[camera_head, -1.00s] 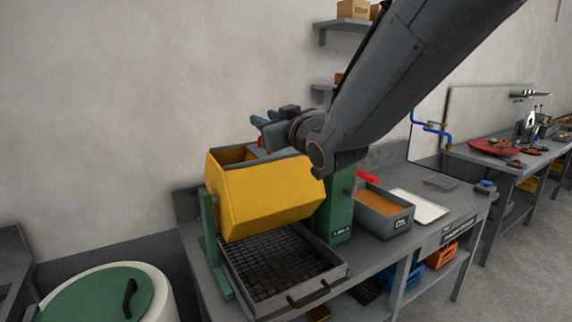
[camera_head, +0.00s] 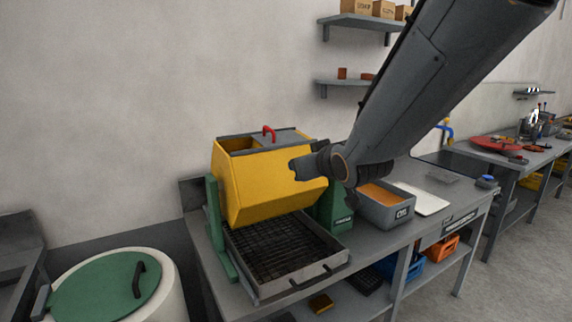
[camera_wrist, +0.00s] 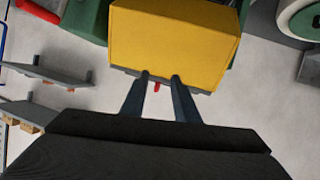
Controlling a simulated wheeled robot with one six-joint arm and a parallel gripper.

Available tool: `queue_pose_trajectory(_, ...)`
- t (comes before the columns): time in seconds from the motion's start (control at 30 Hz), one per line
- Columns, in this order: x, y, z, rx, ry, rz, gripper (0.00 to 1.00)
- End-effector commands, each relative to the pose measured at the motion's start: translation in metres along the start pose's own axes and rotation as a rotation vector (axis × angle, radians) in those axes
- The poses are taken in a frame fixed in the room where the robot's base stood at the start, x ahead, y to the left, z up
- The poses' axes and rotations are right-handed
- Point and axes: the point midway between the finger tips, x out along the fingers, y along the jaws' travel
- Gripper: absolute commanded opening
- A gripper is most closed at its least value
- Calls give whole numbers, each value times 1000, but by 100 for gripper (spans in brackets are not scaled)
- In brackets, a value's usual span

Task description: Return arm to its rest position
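My gripper (camera_wrist: 160,80) shows in the wrist view as two dark fingers with a gap between them and nothing held. The fingers point towards the yellow tumbler box (camera_wrist: 170,40), with a bit of its red handle visible by the fingertips. In the head view my arm comes down from the upper right, and its wrist end is in front of the right side of the yellow box (camera_head: 262,185). I cannot tell whether they touch. The fingers are not clear in the head view.
The box hangs in a green stand (camera_head: 335,212) above a black grid tray (camera_head: 345,257). A grey bin with orange-brown contents (camera_head: 385,221) and a white tray (camera_head: 430,207) lie to the right. Shelves (camera_head: 345,83) are on the wall. A green-lidded drum (camera_head: 90,300) stands lower left.

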Motion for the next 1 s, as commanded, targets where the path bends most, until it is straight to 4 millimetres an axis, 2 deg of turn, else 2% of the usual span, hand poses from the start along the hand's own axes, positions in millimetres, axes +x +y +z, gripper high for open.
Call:
queue_pose_trajectory(0.03, 2, 6, 25, 15, -57, 14, 28)
queue_pose_trajectory(0.07, 1, 10, 40, 23, -94, 22, 28)
queue_pose_trajectory(0.13, -3, 19, 81, 52, -201, 45, 28)
queue_pose_trajectory(0.27, -21, 33, 168, 122, -433, 86, 28)
queue_pose_trajectory(0.3, -30, 36, 195, 146, -507, 96, 28)
queue_pose_trajectory(0.4, -58, 37, 258, 212, -691, 114, 28)
queue_pose_trajectory(0.5, -90, 32, 310, 279, -863, 122, 28)
queue_pose_trajectory(0.6, -120, 24, 346, 336, -1001, 123, 28)
queue_pose_trajectory(0.7, -141, 17, 367, 378, -1094, 120, 28)
queue_pose_trajectory(0.83, -154, 11, 377, 402, -1149, 116, 28)
queue_pose_trajectory(1.0, -156, 10, 378, 404, -1155, 116, 28)
